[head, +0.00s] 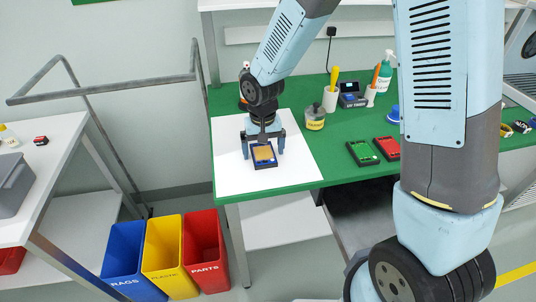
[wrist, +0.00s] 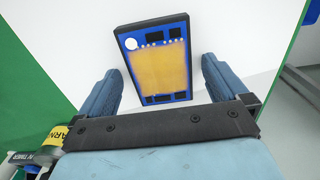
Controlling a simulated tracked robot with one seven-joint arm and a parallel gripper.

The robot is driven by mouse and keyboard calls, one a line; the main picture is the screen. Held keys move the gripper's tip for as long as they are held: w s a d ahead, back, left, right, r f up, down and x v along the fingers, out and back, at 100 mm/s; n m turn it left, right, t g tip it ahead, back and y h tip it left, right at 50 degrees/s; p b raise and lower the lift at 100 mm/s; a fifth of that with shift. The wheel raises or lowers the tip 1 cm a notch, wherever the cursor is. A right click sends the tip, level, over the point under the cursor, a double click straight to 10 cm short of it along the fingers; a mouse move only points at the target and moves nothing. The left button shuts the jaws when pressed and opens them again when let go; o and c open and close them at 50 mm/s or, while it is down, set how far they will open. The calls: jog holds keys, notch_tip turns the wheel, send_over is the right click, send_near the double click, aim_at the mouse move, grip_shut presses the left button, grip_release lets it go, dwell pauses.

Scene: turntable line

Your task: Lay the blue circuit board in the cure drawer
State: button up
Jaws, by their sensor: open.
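The blue circuit board (head: 265,161) lies on a white sheet on the green bench, with a dark edge around it. In the wrist view the board (wrist: 130,40) shows a large orange-gold patch and several small black parts. My gripper (head: 264,152) points down over the board, its jaws open. In the wrist view my gripper (wrist: 161,66) has one finger on each side of the board's near part, with gaps visible on both sides. I cannot tell the height of the fingertips above the sheet. I cannot make out a cure drawer for certain.
A green board (head: 362,153) and a red board (head: 386,148) lie to the right on the bench (head: 310,183). A jar (head: 315,117), cups and a bottle (head: 384,73) stand behind. Blue, yellow and red bins (head: 204,250) stand below left. The white sheet (head: 230,180) is otherwise clear.

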aim_at(263, 151)
jog(key=c, duration=1.3)
jog(key=shift+o, duration=0.2)
jog(key=shift+r, duration=0.1)
jog(key=shift+r, duration=0.25)
notch_tip(263, 151, up, 2)
jog(key=shift+w+r, duration=0.1)
jog(key=shift+r, duration=0.1)
jog(key=s+d+r, duration=0.2)
jog(key=s+r, duration=0.8)
jog(key=s, duration=0.4)
jog(key=shift+d, duration=0.2)
